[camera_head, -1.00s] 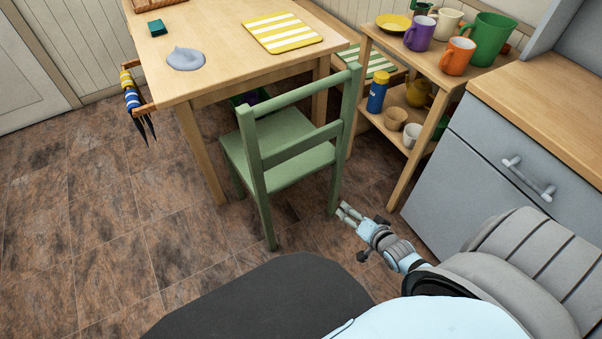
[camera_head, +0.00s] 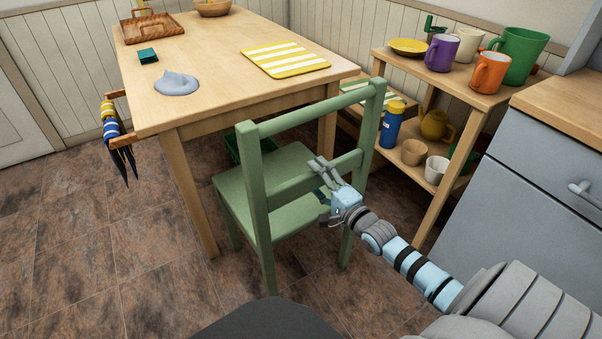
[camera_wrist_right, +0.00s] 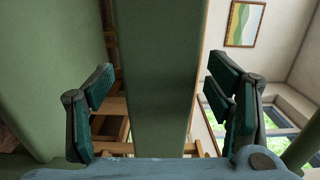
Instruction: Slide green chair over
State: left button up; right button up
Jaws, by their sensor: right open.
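The green chair (camera_head: 289,213) stands at the near side of the wooden table, its back toward me and its seat toward the table. My right gripper (camera_head: 322,186) is at the right part of the chair's back, by the middle rail. In the right wrist view my open right gripper (camera_wrist_right: 162,100) has a green bar of the chair (camera_wrist_right: 161,65) between its two fingers, with gaps on both sides. The fingers are not closed on it. My left gripper is not in view.
The wooden table (camera_head: 205,105) holds a striped mat (camera_head: 285,59), a grey cloth-like item (camera_head: 177,83) and a tray (camera_head: 152,27). A shelf (camera_head: 440,75) with mugs stands right of the chair, with a grey cabinet (camera_head: 520,200) nearer. The tiled floor at left is clear.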

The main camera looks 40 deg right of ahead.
jog(key=shift+w+d, duration=0.1)
jog(key=shift+w, duration=0.25)
jog(key=shift+c, duration=0.4)
jog(key=c, duration=0.3)
jog(key=shift+r, duration=0.1)
grip_shut()
jog(key=shift+f, duration=0.2)
